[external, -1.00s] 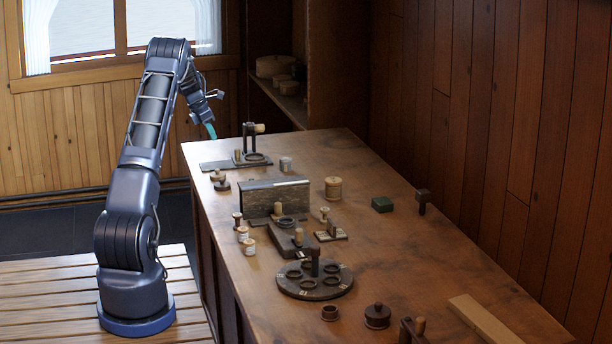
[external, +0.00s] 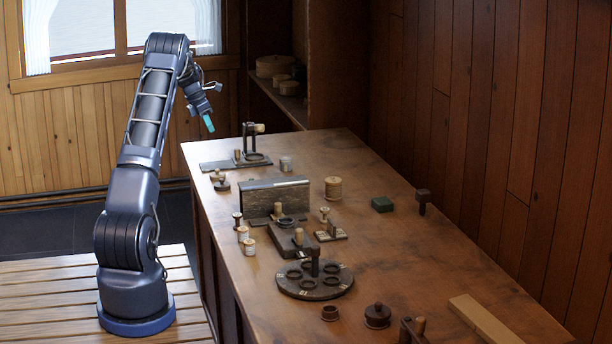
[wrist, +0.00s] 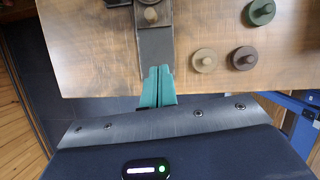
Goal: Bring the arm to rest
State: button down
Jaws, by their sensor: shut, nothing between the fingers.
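My gripper (external: 209,124) has teal fingertips and hangs in the air above the far left edge of the workbench (external: 385,255). In the wrist view the two teal fingers (wrist: 158,87) are pressed together with nothing between them. In the wrist view they overlap the end of a dark metal plate (wrist: 156,48) at the bench edge, and the external view shows them above the bench and apart from everything. My arm stands upright left of the bench, bent over at the top.
The floor beside my base is clear.

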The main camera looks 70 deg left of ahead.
jog(key=w+d+r+m, duration=0.4)
jog(key=w+d+r, duration=0.2)
jog(key=d, duration=0.5)
jog(key=w+d+r+m, duration=0.45)
jog(key=d+r, duration=0.25)
jog(key=d, duration=0.3)
jog(key=w+d+r+m, duration=0.3)
jog(key=w+d+r, duration=0.3)
jog(key=d, duration=0.5)
jog(key=d+r+m, duration=0.2)
jog(key=d, duration=0.6)
jog(key=d+r+m, duration=0.3)
jog(key=d, duration=0.4)
jog(key=s+d+r+m, duration=0.1)
jog(key=s+d+m, duration=0.4)
jog(key=d, duration=0.8)
jog(key=s+d+r+m, duration=0.1)
jog(key=s+d+m, duration=0.35)
jog(key=d, duration=0.75)
jog(key=s+d+f+m, duration=0.3)
jog(key=s+d+m, duration=0.2)
jog(key=s+d, duration=0.2)
jog(key=s+d+f+m, duration=0.3)
jog(key=s+d+m, duration=0.3)
jog(key=s, duration=0.3)
jog(key=shift+s+d+f+m+h, duration=0.25)
jog(key=shift+s+d+m+h, duration=0.05)
jog(key=shift+d, duration=0.15)
jog(key=shift+w+a, duration=0.1)
jog(key=shift+w, duration=0.05)
